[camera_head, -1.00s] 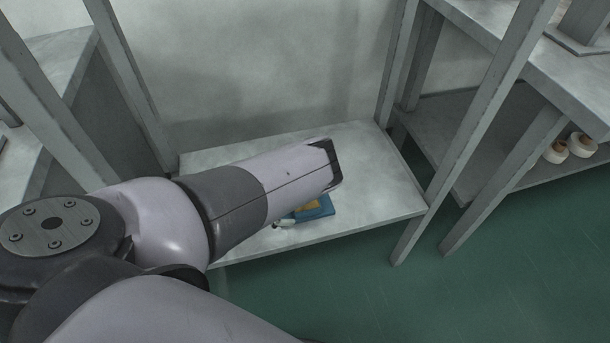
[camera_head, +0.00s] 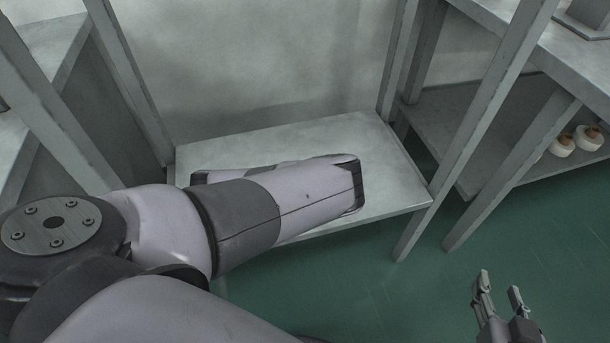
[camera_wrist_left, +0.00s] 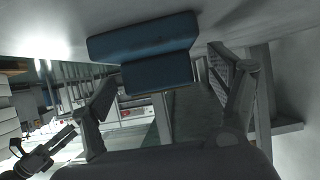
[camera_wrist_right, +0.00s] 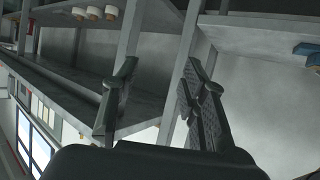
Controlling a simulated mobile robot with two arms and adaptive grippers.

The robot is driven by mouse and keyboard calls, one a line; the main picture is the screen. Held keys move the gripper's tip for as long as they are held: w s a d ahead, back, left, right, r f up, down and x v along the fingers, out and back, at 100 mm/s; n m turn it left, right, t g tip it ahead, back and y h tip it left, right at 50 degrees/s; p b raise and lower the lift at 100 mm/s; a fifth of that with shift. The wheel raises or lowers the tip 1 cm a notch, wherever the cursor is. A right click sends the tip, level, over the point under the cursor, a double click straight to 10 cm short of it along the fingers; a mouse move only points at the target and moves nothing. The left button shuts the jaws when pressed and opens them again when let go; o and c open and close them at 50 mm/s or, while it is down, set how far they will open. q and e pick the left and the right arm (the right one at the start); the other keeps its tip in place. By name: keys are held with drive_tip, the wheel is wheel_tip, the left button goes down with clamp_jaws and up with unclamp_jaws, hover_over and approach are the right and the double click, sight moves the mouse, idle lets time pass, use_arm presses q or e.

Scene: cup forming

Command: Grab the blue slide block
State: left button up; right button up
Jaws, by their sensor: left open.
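The blue block (camera_wrist_left: 142,38) shows in the left wrist view as two stepped dark-blue parts against the pale shelf surface. My left gripper (camera_wrist_left: 162,68) is open, with one finger on each side of the block's lower part in the picture; I see no clear contact. In the head view my own arm hides the block and the left fingers. A blue piece (camera_wrist_right: 305,48) shows at the right edge of the right wrist view. My right gripper (camera_head: 499,285) is open and empty above the green floor, well away from the shelf; its parted fingers also show in the right wrist view (camera_wrist_right: 160,66).
The low grey shelf (camera_head: 385,175) has upright posts at its corners and a wall behind. A rack at right holds white rollers (camera_head: 588,137) on its lower board (camera_head: 470,130). Green floor (camera_head: 370,290) is clear in front.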

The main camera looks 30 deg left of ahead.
use_arm(q)
drive_tip(key=shift+w+d+f+b, duration=0.4)
drive_tip(key=shift+w+d+b, duration=0.05)
drive_tip(key=shift+b, duration=0.1)
clamp_jaws()
drive_tip(key=shift+w+r, duration=0.15)
drive_tip(key=shift+r, duration=0.05)
use_arm(e)
wheel_tip(320, 180, up, 6)
drive_tip(key=w+a+t+y, duration=0.1)
drive_tip(key=w+t, duration=0.1)
drive_tip(key=t, duration=0.2)
drive_tip(key=shift+w+a+r, duration=0.15)
drive_tip(key=shift+w+a, duration=0.15)
